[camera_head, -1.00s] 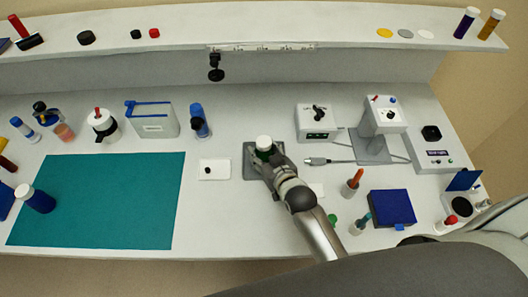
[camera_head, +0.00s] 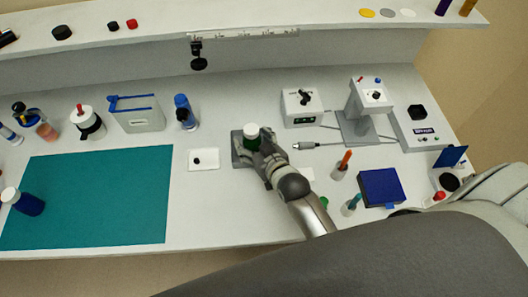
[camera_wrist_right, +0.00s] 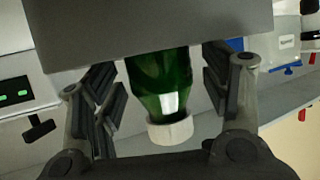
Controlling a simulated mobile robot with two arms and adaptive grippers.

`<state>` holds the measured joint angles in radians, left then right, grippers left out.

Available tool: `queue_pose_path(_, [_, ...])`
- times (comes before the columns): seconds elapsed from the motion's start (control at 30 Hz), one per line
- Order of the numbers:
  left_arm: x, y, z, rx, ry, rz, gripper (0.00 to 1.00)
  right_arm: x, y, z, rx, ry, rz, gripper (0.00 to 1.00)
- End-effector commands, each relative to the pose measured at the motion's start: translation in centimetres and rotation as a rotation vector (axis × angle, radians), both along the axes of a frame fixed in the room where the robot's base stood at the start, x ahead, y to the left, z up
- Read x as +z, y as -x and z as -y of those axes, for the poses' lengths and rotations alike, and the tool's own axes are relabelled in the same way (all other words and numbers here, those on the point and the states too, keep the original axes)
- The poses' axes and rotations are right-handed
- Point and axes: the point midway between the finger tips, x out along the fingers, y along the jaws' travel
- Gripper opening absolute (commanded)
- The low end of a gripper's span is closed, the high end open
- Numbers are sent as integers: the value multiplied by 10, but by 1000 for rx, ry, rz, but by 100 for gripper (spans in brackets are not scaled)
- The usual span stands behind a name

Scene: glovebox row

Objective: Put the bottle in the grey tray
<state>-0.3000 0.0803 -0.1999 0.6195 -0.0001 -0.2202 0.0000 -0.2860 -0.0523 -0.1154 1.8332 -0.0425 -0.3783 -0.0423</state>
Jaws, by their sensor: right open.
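The green bottle (camera_head: 252,143) with a white cap stands upright at the grey tray (camera_head: 236,150), right of the small white plate. In the right wrist view, which looks upside down, the bottle (camera_wrist_right: 162,85) points cap-down and the tray's grey wall (camera_wrist_right: 150,35) hides its base, so it appears to stand inside the tray. My right gripper (camera_head: 260,163) reaches in from the front right. In the wrist view its fingers (camera_wrist_right: 163,95) are open, one on each side of the bottle, with gaps visible. My left gripper is not in view.
A teal mat (camera_head: 90,200) with a dark blue bottle (camera_head: 28,203) is farther left. Right are a cable connector (camera_head: 305,145), an orange-handled tool in a holder (camera_head: 340,170) and a blue box (camera_head: 381,187).

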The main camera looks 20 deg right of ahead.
Motion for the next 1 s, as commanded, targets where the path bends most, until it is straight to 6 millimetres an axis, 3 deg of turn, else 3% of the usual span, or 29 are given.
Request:
queue_pose_path(0.3, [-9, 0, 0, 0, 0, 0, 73, 21, 57, 7, 0, 1, -2, 69])
queue_pose_path(0.5, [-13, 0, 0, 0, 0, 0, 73, 34, 85, 10, 0, 1, 0, 69])
queue_pose_path(0.7, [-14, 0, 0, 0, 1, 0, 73, 41, 97, 11, 0, 1, 1, 69])
queue_pose_path(1.0, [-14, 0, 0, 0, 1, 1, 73, 42, 98, 11, 1, 0, 1, 69])
